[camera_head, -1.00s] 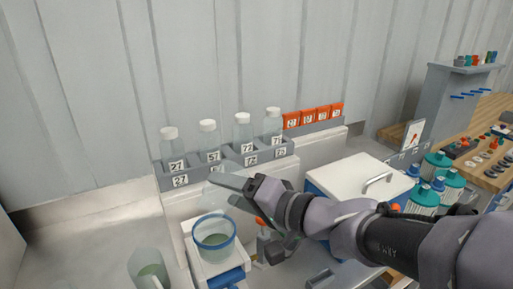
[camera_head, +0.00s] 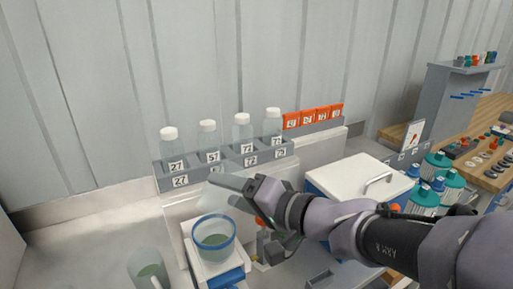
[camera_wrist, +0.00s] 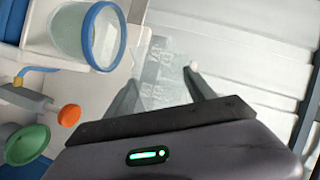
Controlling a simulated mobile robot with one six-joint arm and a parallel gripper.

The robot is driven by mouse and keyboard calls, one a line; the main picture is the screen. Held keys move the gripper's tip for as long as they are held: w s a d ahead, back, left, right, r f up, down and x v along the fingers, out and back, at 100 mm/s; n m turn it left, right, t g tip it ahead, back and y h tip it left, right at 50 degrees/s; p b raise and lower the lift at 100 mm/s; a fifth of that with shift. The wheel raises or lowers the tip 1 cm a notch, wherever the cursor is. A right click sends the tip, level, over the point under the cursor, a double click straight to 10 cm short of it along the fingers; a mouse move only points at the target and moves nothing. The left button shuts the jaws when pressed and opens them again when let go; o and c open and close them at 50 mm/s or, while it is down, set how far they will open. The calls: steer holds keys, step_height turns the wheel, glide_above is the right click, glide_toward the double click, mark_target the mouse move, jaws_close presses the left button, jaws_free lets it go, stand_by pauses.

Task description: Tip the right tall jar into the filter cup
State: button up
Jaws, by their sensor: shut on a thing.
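My gripper (camera_head: 243,187) is shut on a clear tall jar (camera_head: 222,181), which is tilted well over above and slightly right of the filter cup. The jar is see-through, so its outline and contents are hard to make out. In the wrist view the jar (camera_wrist: 165,68) shows faintly between the two fingers (camera_wrist: 160,85). The filter cup (camera_head: 213,238) is clear with a blue rim and stands on a white block; it also shows at upper left in the wrist view (camera_wrist: 78,30). I cannot tell whether liquid is flowing.
Another clear jar (camera_head: 148,268) with greenish liquid stands at lower left. A grey rack (camera_head: 220,167) of white-capped numbered bottles is behind the cup. A white box with a handle (camera_head: 362,178) and teal-capped bottles (camera_head: 425,193) are on the right. An orange knob (camera_wrist: 69,115) is near the cup.

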stand_by(0.4)
steer(key=m, duration=0.1)
steer(key=p, duration=0.1)
steer(key=m+p, duration=0.1)
steer(key=shift+w+d+f+m+g, duration=0.2)
steer(key=shift+w+d+m+g, duration=0.1)
steer(key=shift+w+g, duration=0.1)
steer(key=m+p, duration=0.1)
steer(key=m, duration=0.1)
steer(key=w+f+m+g+y+p, duration=0.1)
steer(key=m, duration=0.1)
steer(key=w+d+f+m+g+p, duration=0.1)
steer(key=m, duration=0.1)
steer(key=shift+w+f, duration=0.1)
steer(key=shift+w, duration=0.1)
steer(key=s+r+m+y+p, duration=0.1)
steer(key=r+m+p, duration=0.2)
steer(key=p, duration=0.2)
steer(key=a+r+m+y+p, duration=0.1)
steer(key=r+m+p, duration=0.2)
steer(key=r+p, duration=0.1)
steer(key=s+r+m+g+y+p, duration=0.1)
steer(key=r+m+p, duration=0.2)
steer(key=m+p, duration=0.1)
steer(key=shift+s+a+r+p, duration=0.2)
steer(key=shift+s+p, duration=0.1)
steer(key=shift+p, duration=0.5)
steer(key=shift+s+r+m, duration=0.1)
steer(key=shift+r+m, duration=0.05)
steer(key=shift+m, duration=0.25)
